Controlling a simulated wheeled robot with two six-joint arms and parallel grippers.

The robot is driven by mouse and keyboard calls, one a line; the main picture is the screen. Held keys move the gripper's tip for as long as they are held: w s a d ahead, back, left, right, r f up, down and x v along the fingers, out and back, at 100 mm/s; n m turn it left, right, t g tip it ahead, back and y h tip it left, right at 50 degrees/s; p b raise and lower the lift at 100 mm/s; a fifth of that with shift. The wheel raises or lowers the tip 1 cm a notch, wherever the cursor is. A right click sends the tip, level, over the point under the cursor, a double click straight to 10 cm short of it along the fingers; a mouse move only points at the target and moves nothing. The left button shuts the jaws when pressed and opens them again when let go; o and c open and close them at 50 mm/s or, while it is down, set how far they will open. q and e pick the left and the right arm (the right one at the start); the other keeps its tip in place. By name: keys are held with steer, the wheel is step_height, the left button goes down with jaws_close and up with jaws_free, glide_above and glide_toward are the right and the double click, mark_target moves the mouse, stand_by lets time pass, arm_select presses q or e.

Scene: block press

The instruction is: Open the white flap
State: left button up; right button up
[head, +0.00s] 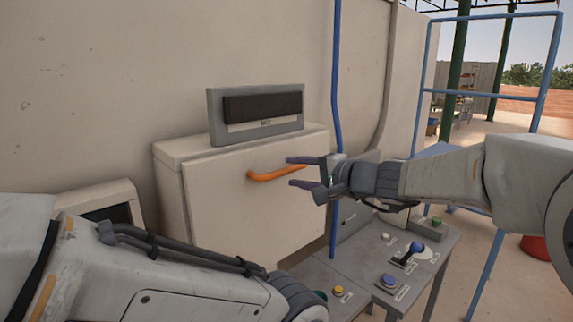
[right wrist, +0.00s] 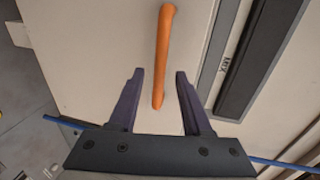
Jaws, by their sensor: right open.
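The white flap (head: 235,205) is the broad pale front panel of a box against the wall, and it looks closed. An orange handle (head: 268,175) is fixed across its upper part. My right gripper (head: 288,172) is open, with its fingers pointing left at the handle's right end. In the right wrist view the orange handle (right wrist: 163,60) runs up from between the two open fingertips (right wrist: 158,75); its near end lies between the fingers, and I see no grip on it. My left arm crosses the lower left of the head view, and its gripper is not visible.
A grey unit with a dark slot (head: 262,107) stands on top of the box. A blue pipe (head: 337,80) runs down the wall behind my right gripper. A control desk (head: 345,285) with buttons and a joystick stands below. Blue railing (head: 490,95) is at the right.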

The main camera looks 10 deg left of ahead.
mark_target(288, 172)
steer(key=shift+p+x, duration=0.6)
steer(key=shift+x, duration=1.4)
jaws_close()
